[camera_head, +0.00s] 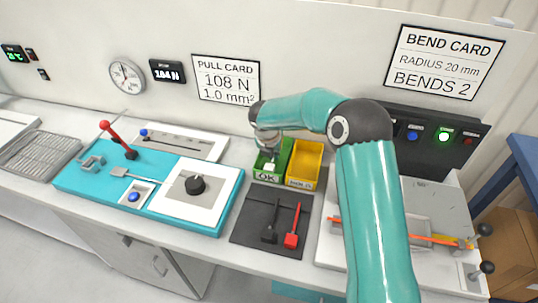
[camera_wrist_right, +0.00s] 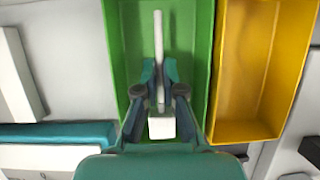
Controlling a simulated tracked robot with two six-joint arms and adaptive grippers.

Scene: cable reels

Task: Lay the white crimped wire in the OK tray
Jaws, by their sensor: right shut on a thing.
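The OK tray (camera_head: 285,158) is a green bin with an OK label on its front, on the bench in the head view. It also fills the middle of the right wrist view (camera_wrist_right: 203,50). My right gripper (camera_head: 268,155) points down over this tray. In the wrist view its fingers (camera_wrist_right: 160,78) are shut on the white crimped wire (camera_wrist_right: 158,38), which runs lengthwise within the tray's outline. A white block-like end (camera_wrist_right: 161,127) shows near the fingers. I cannot tell whether the wire touches the tray floor. My left gripper is not in view.
A yellow bin (camera_head: 305,164) stands right beside the green tray. A dark mat with a black and a red tool (camera_head: 291,240) lies in front. A teal pull-test fixture (camera_head: 150,188) is to the left, a bending board with an orange wire (camera_head: 440,238) to the right.

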